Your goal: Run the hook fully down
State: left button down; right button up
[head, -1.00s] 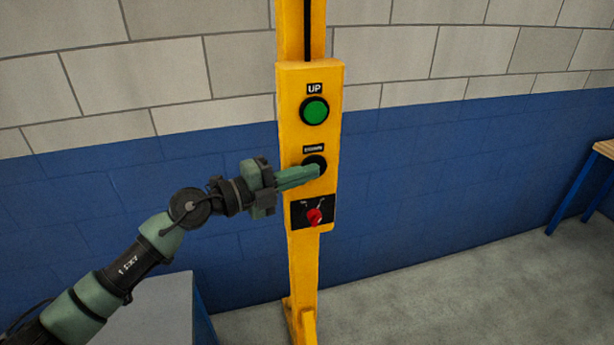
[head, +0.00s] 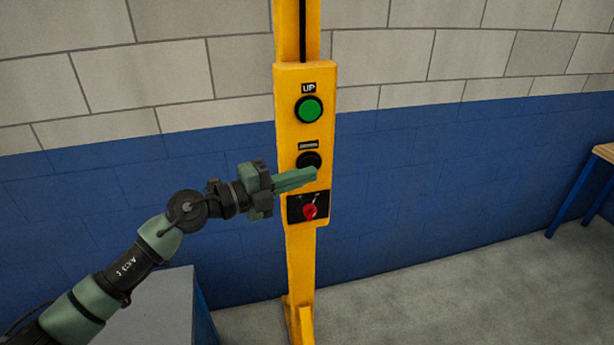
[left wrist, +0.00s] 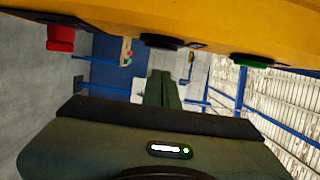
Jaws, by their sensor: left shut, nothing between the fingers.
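A yellow control panel (head: 325,130) on a post carries a green UP button (head: 309,109), a black DOWN button (head: 309,160) and a red rotary switch (head: 310,211). My left gripper (head: 314,173) is shut and empty, its tips in front of the panel at the lower edge of the DOWN button. In the left wrist view the shut fingers (left wrist: 164,90) show apart from the panel face, with the black button (left wrist: 162,41) and green button (left wrist: 253,60) on it. Whether the tips touch the button I cannot tell. The hook and my right gripper are out of view.
A grey-topped table (head: 160,305) with blue legs stands at the lower left. A wooden-topped bench (head: 604,152) stands at the right edge. A blue and white block wall is behind the post. The floor (head: 430,305) right of the post is clear.

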pick_arm(q)
jog(key=b+v, duration=0.4)
jog(key=v, duration=0.6)
jog(key=shift+s+d, duration=0.25)
jog(key=shift+s, duration=0.1)
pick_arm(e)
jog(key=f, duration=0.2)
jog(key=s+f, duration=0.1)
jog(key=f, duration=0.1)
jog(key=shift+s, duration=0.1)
pick_arm(q)
jog(key=shift+s, duration=0.1)
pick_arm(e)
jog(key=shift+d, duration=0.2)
